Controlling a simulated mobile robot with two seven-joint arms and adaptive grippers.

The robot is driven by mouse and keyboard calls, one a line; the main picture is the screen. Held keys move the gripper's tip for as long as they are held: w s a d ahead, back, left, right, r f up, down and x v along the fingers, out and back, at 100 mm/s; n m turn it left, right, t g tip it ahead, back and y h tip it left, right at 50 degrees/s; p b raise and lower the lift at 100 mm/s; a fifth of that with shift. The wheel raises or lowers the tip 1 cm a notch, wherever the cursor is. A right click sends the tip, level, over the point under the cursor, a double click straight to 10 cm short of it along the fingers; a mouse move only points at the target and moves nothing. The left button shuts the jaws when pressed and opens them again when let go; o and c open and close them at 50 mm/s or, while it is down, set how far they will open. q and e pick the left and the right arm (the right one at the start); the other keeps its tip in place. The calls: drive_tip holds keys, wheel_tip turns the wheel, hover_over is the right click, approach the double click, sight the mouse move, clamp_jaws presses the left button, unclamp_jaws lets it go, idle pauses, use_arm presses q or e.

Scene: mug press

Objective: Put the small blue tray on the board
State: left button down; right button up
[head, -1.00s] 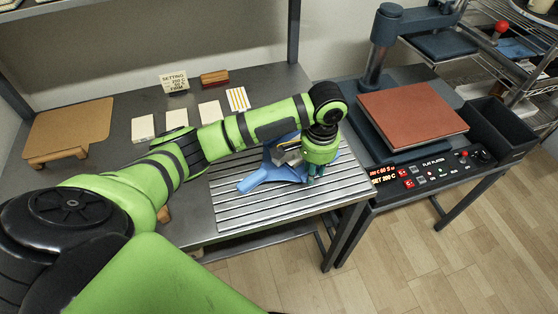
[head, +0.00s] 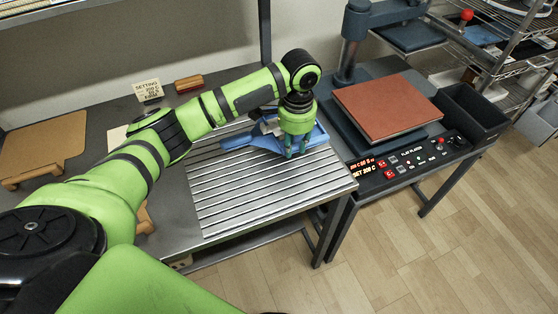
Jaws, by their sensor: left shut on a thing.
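The small blue tray (head: 262,142) is at the back right of the ribbed metal rack, its handle pointing left. My left gripper (head: 295,148) points down at the tray's near right side and is shut on its edge. Whether the tray touches the rack or hangs just above it, I cannot tell. Something grey and pale shows inside the tray, partly hidden by my arm. A brown board (head: 45,140) on low feet lies at the far left of the table. My right gripper is not in view.
The ribbed rack (head: 250,195) is bare in front of the tray. A press with a red-brown plate (head: 387,108) and a dark bin (head: 474,112) stand at the right. A setting sign (head: 148,90) and a red-brown block (head: 189,83) stand at the back. My left arm crosses the table.

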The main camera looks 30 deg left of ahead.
sight(280, 173)
use_arm(q)
drive_tip(key=s, duration=0.1)
drive_tip(key=s+a+f, duration=0.2)
drive_tip(key=shift+s+p, duration=0.1)
drive_tip(key=shift+p, duration=0.3)
drive_tip(key=shift+f+p, duration=0.35)
drive_tip(key=shift+f, duration=1.8)
drive_tip(key=c, duration=1)
unclamp_jaws()
drive_tip(key=shift+s, duration=0.1)
wheel_tip(280, 173, up, 12)
drive_tip(key=shift+d+b, duration=0.1)
drive_tip(key=shift+b, duration=0.35)
